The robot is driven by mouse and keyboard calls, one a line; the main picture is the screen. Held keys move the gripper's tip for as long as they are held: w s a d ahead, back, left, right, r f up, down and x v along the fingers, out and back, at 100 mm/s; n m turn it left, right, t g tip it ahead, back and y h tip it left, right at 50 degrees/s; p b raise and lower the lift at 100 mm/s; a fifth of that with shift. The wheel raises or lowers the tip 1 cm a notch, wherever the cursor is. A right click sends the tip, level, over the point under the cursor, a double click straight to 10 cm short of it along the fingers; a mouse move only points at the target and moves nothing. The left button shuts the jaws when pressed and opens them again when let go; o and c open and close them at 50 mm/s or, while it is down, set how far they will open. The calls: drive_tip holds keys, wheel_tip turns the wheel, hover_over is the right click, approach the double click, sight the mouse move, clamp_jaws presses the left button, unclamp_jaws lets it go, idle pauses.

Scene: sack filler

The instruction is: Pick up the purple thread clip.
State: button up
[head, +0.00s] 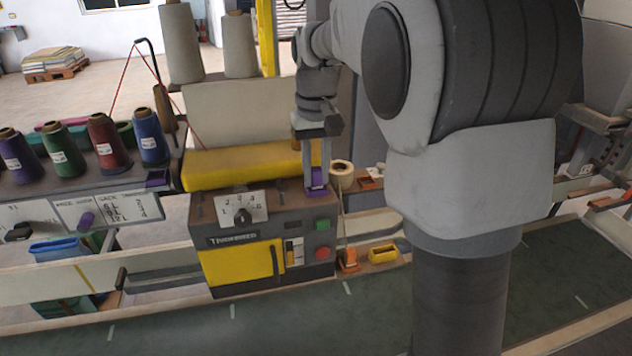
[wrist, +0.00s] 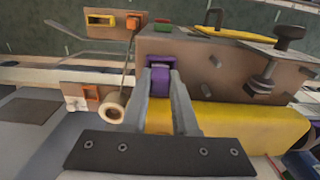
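The purple thread clip (head: 317,181) stands at the right end of the machine's top in the head view. It also shows in the wrist view (wrist: 162,80), a small block with a darker recess, between my fingertips. My gripper (head: 318,186) points down, with one finger on each side of the clip. In the wrist view my gripper (wrist: 162,84) has its fingers apart, and the clip fills most of the gap. I cannot tell whether they press on it. The clip looks upright, and its lower part is partly hidden by the fingers.
The machine (head: 255,245) has a yellow roll (head: 235,166) behind its top and a dial plate (head: 240,208) in front. A tape roll (head: 341,172) is close on the right. An orange clip (head: 348,260) and a yellow clip (head: 383,253) sit lower right. Thread cones (head: 108,145) stand left.

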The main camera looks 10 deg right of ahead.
clamp_jaws()
